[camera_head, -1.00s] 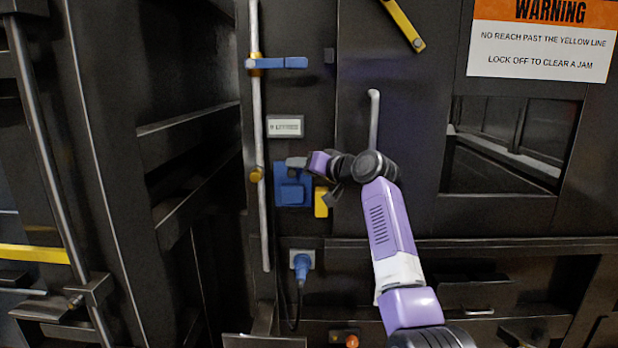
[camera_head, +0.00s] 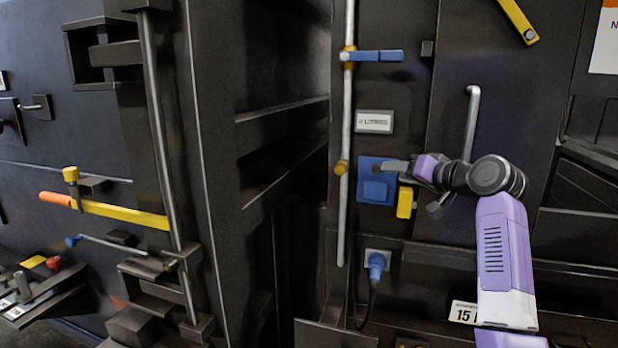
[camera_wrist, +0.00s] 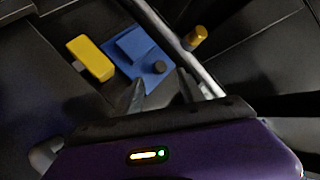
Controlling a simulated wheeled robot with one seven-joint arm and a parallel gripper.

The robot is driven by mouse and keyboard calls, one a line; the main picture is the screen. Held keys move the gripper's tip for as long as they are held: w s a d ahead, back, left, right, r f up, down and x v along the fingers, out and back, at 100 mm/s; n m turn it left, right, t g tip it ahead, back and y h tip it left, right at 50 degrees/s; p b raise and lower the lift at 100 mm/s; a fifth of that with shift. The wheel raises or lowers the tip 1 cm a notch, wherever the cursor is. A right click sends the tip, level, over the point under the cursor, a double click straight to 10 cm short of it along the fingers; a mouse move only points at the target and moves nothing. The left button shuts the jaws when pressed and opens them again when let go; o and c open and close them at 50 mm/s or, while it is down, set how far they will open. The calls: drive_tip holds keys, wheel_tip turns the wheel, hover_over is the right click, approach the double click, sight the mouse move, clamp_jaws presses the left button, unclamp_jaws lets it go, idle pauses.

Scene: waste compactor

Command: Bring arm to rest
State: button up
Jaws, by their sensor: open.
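My arm, purple and white, reaches up from the lower right in the head view and bends left at a dark joint. My gripper (camera_head: 392,167) is in front of a blue box (camera_head: 374,188) on the dark machine panel. In the wrist view my gripper (camera_wrist: 158,88) has its two dark fingers apart with nothing between them. The blue box (camera_wrist: 137,52) lies just beyond the fingertips, with a yellow block (camera_wrist: 90,58) beside it. I cannot tell whether a finger touches the box.
A vertical metal rod (camera_head: 343,215) with a yellow knob (camera_head: 341,168) stands just left of the box. A blue plug (camera_head: 377,265) with a cable is below. A bent grey handle (camera_head: 472,125) rises behind my arm. A yellow bar (camera_head: 115,211) with an orange end is far left.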

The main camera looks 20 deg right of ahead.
wheel_tip(320, 180, up, 5)
drive_tip(key=d+t+h, duration=0.2)
drive_tip(key=d, duration=0.1)
drive_tip(key=s+a+f+t+h, duration=0.1)
drive_tip(key=s+a+f+h, duration=0.35)
drive_tip(key=s+f, duration=0.75)
drive_tip(key=s+a+f+t+h, duration=0.1)
drive_tip(key=s+a+f+t, duration=0.1)
drive_tip(key=s+a+f, duration=0.75)
drive_tip(key=s+a+f+n+g+y, duration=0.1)
drive_tip(key=s+a+f, duration=0.3)
drive_tip(key=s, duration=0.8)
drive_tip(key=s+a+f+n+g+y+b, duration=0.1)
drive_tip(key=s+a+f, duration=0.3)
drive_tip(key=s, duration=0.9)
drive_tip(key=s+a+f+n+g+y+b, duration=0.1)
drive_tip(key=s+a+f+n+g+y, duration=0.2)
drive_tip(key=s+f, duration=0.4)
drive_tip(key=s+a, duration=0.1)
drive_tip(key=s, duration=0.4)
drive_tip(key=shift+s+a+y, duration=0.25)
drive_tip(key=shift+a+y, duration=0.1)
drive_tip(key=shift+a, duration=0.05)
